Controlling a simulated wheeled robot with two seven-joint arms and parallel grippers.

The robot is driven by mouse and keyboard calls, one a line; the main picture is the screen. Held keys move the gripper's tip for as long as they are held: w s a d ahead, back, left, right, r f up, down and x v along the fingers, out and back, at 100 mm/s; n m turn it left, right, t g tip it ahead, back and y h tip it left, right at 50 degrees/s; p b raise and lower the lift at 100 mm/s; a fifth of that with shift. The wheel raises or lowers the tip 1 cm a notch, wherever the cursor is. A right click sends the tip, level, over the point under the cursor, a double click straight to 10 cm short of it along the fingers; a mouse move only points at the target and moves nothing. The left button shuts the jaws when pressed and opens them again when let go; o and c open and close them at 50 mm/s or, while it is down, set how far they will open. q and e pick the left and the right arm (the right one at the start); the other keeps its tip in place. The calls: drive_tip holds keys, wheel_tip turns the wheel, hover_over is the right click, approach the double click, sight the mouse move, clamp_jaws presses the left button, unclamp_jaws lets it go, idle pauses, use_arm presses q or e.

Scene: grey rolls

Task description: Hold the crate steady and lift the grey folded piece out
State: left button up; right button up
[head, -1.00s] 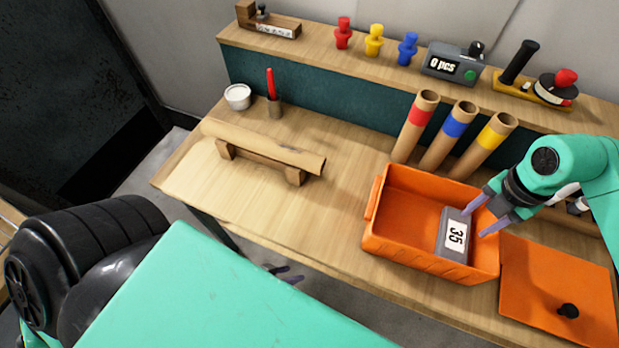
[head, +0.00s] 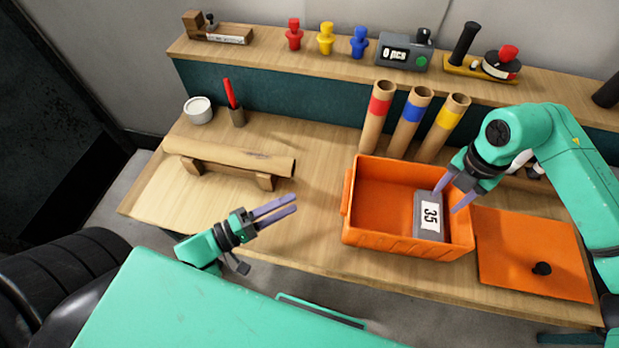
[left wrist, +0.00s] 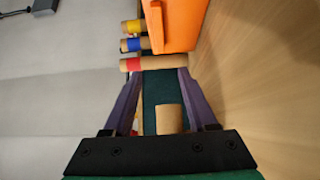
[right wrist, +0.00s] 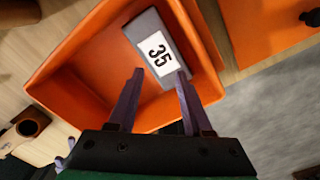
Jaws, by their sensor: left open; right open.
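The orange crate (head: 362,215) stands on the wooden table, open at the top. The grey folded piece (head: 428,213) with a white "35" label lies inside it against the right side; it also shows in the right wrist view (right wrist: 157,47). My right gripper (head: 452,200) is open over the crate's right part, its fingers near the grey piece but not closed on it. The crate (left wrist: 181,25) shows at the top of the left wrist view.
An orange lid (head: 530,255) with a black knob lies right of the crate. Several cardboard tubes with coloured bands (head: 410,122) stand behind it. A wooden stand with a roll (head: 232,160) is at the left. Table space between stand and crate is clear.

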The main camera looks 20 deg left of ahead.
use_arm(q)
drive_tip(key=x, duration=1.4)
drive_tip(key=shift+w+d, duration=0.2)
drive_tip(key=shift+d, duration=0.05)
clamp_jaws()
idle(0.5)
use_arm(e)
drive_tip(key=o, duration=0.8)
